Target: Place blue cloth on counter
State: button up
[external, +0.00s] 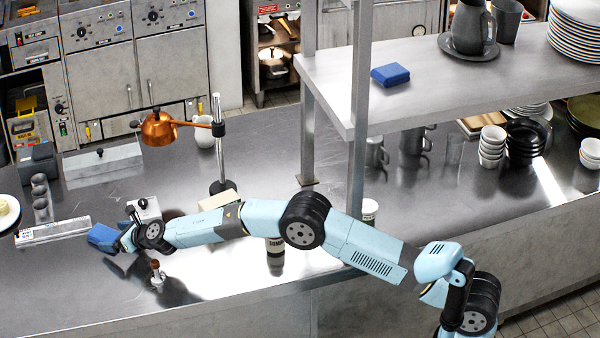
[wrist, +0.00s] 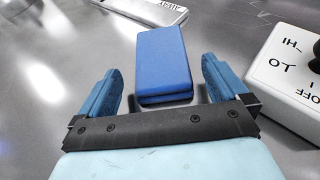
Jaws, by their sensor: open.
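A folded blue cloth (external: 103,236) is at the left part of the steel counter (external: 60,285), right at my gripper's end. In the wrist view the blue cloth (wrist: 163,55) lies ahead of and partly between my two fingers, with gaps on both sides. My gripper (external: 120,243) is open, low over the counter; its blue fingers (wrist: 161,78) do not press on the cloth. Whether the cloth's underside rests fully on the metal is hard to tell. A second folded blue cloth (external: 390,74) lies on the raised steel shelf (external: 420,108).
A white box with a dial (wrist: 290,65) stands close right of my fingers. A labelled white strip (external: 52,231) lies left of the cloth. A small wooden-handled tool (external: 157,272) stands in front. A copper lamp (external: 158,130) hangs behind. The front left counter is clear.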

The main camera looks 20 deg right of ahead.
aim_at(108, 235)
jog(key=shift+x, duration=1.85)
jog(key=shift+w+r, duration=0.1)
jog(key=shift+r, duration=0.05)
jog(key=c, duration=1.1)
